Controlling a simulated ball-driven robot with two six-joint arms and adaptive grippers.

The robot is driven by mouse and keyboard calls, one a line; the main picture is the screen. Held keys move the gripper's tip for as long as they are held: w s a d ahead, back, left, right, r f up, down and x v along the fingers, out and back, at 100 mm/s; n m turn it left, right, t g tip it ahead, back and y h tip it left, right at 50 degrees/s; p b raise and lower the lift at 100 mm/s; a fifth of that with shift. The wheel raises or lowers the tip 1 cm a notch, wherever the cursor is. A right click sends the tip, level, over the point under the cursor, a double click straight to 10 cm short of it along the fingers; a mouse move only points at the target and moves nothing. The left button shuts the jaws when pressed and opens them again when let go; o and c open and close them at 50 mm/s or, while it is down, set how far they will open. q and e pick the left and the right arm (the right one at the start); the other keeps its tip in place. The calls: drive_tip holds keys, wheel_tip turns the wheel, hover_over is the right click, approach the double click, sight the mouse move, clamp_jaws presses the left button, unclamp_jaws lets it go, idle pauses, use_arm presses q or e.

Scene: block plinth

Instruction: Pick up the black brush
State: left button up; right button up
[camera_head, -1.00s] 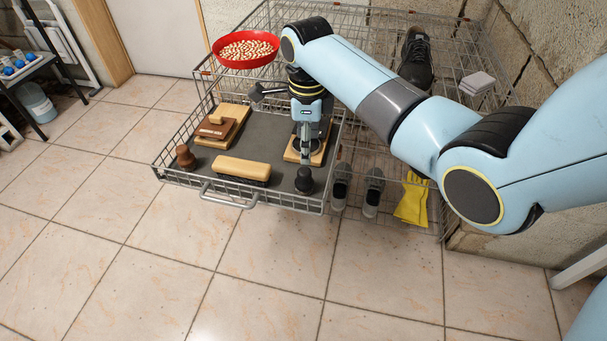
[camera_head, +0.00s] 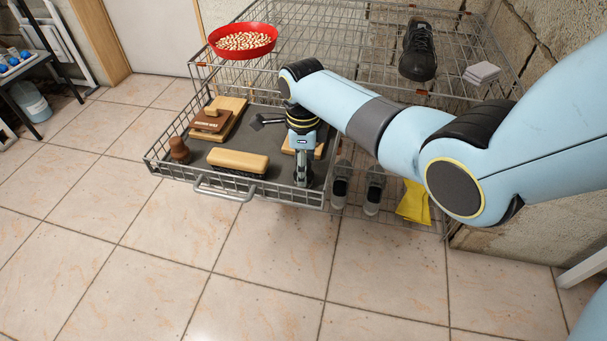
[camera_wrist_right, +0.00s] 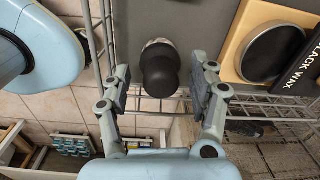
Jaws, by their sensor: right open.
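The black brush (camera_wrist_right: 160,72) has a dark rounded handle and a paler rim at its far end. It stands on the grey liner (camera_head: 270,125) of the pulled-out wire drawer, close to the front wire wall. In the head view my right gripper hides it. My right gripper (camera_head: 303,182) points down over the drawer's front right corner. In the right wrist view the fingers of my right gripper (camera_wrist_right: 161,88) are open, one on each side of the brush, with gaps showing. My left gripper is not in view.
A wooden board with a black wax tin (camera_wrist_right: 267,52) lies right beside the brush. A long brush (camera_head: 238,159), a brown-handled brush (camera_head: 179,150) and a brown wax board (camera_head: 210,121) share the drawer. The wire drawer front (camera_head: 224,192) is close. A red bowl (camera_head: 242,40) stands above.

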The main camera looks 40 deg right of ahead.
drive_tip(key=shift+c, duration=0.4)
clamp_jaws()
drive_tip(key=shift+r, duration=0.5)
wheel_tip(320, 180, up, 3)
drive_tip(key=shift+r+p, duration=0.1)
drive_tip(key=shift+p, duration=0.85)
drive_tip(key=s+d+r+p, duration=0.2)
drive_tip(key=s+r+p, duration=0.3)
drive_tip(key=s, duration=0.6)
drive_tip(key=shift+s+d+r, duration=0.15)
drive_tip(key=shift+d+r, duration=0.25)
drive_tip(key=shift+r, duration=0.5)
